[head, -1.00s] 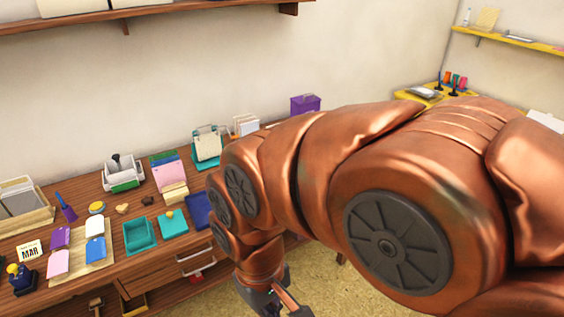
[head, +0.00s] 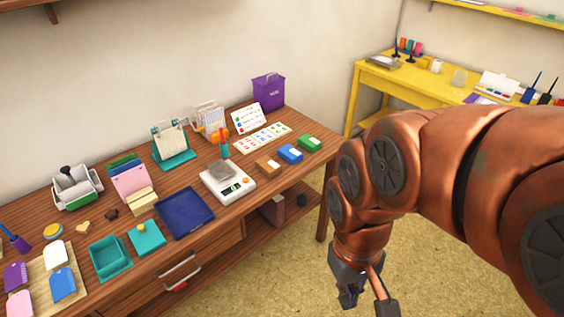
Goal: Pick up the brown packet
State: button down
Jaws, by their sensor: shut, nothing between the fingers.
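The brown packet (head: 268,165) is a small box-like pack with a pale label. It lies on the wooden table near its right end, at the left of a row with a blue packet (head: 290,153) and a green packet (head: 310,143). My gripper (head: 350,291) hangs at the bottom of the head view, to the right of the table and well apart from the brown packet. It is shut and holds nothing. Its lower parts are close to the picture's bottom edge.
A white scale (head: 229,192) stands left of the brown packet, and a blue tray (head: 184,213) lies beyond it. A card of coloured marks (head: 263,138) lies behind. A purple bin (head: 268,92) stands at the back.

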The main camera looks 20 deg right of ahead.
aim_at(267, 166)
jog(key=u, duration=0.3)
jog(key=k, duration=0.5)
jog(key=u, duration=0.85)
jog(key=i, duration=0.9)
jog(key=z, duration=0.7)
